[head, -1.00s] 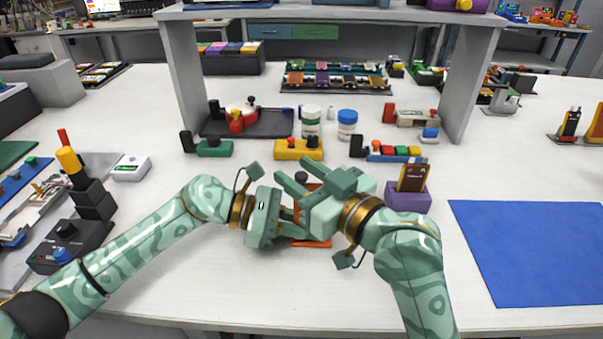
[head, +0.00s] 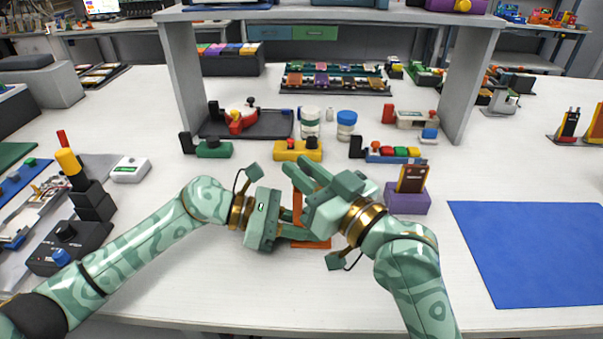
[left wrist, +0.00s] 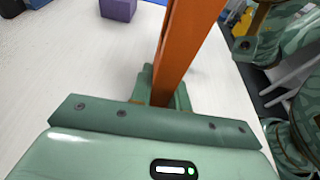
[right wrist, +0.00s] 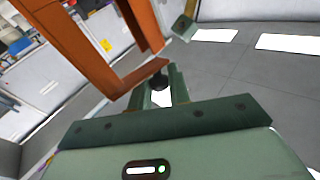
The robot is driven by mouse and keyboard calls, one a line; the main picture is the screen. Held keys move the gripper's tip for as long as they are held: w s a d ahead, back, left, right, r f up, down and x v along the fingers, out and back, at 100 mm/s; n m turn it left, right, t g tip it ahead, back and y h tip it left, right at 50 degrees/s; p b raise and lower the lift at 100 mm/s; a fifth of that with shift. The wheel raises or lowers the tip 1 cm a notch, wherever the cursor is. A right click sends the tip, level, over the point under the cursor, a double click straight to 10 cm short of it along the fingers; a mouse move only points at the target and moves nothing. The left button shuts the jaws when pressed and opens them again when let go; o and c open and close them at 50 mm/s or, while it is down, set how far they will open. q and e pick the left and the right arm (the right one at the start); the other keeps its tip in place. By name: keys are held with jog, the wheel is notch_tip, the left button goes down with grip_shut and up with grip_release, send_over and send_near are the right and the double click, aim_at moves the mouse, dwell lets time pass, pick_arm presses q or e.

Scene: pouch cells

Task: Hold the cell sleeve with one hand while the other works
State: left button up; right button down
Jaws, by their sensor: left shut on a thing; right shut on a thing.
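The cell sleeve is an orange open-sided frame (head: 314,243) at the front middle of the table, partly hidden by both grippers. My left gripper (head: 293,232) is shut on it; the left wrist view shows the orange bar (left wrist: 183,45) rising from between its fingers. My right gripper (head: 296,172) is just above and right of the left one. In the right wrist view its fingers are shut on a small black round piece (right wrist: 158,80), close to the sleeve's lower orange bar (right wrist: 140,74). Whether this piece touches the sleeve I cannot tell.
A purple block (head: 408,203) holds an upright brown cell (head: 412,178) just right of my right gripper. A yellow fixture (head: 298,151) and white jars (head: 310,122) stand behind. A blue mat (head: 530,250) lies clear at right. The table's front is free.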

jog(key=m+t, duration=0.1)
jog(key=d+r+m+t, duration=0.1)
jog(key=m, duration=0.1)
jog(key=m+t+y, duration=0.1)
jog(key=shift+d+r, duration=0.2)
jog(key=shift+d, duration=0.1)
jog(key=shift+d+r+m+t+h, duration=0.15)
jog(key=shift+d+m+t+h, duration=0.2)
jog(key=shift+m+t, duration=0.55)
jog(key=shift+d+r+m+t+h, duration=0.1)
jog(key=shift+d+m+t+h, duration=0.4)
jog(key=shift+m, duration=0.75)
jog(key=shift+d+r+m+t+h, duration=0.15)
jog(key=shift+m+t+h, duration=0.1)
jog(key=shift+m+t, duration=0.75)
jog(key=c, duration=1.3)
grip_release()
jog(key=shift+c, duration=0.2)
